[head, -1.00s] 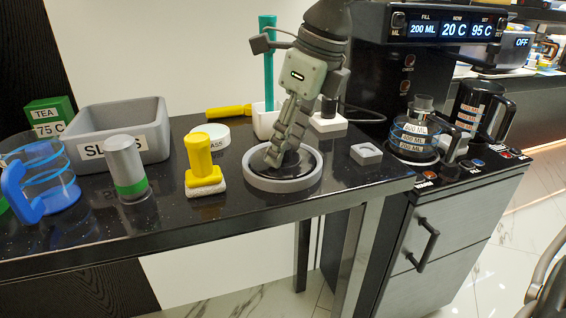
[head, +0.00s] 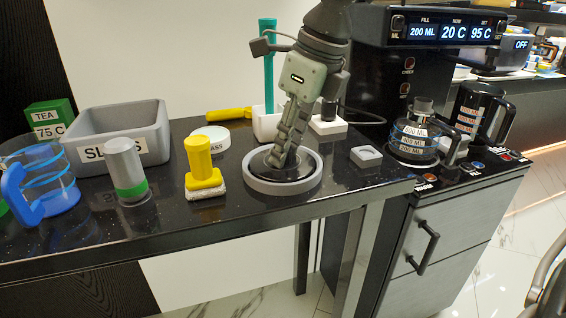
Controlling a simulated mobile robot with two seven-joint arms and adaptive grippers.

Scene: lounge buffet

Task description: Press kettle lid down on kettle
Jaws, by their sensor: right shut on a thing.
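A black disc (head: 301,171), apparently the kettle lid, lies inside a grey ring stand (head: 254,184) on the dark counter. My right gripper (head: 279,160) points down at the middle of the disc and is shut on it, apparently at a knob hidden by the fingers. The disc still sits low inside the ring. A glass kettle (head: 410,145) with white ML labels and a dark handle stands on the machine's base at the right. A grey neck or cap shows at its top. My left gripper is out of view.
A yellow-handled tool (head: 200,160), a grey-and-green cylinder (head: 124,165), a blue-handled jug (head: 40,180) and a grey bin (head: 115,120) stand left. A small grey block (head: 366,155) lies between ring and kettle. A black jug (head: 483,110) stands farther right.

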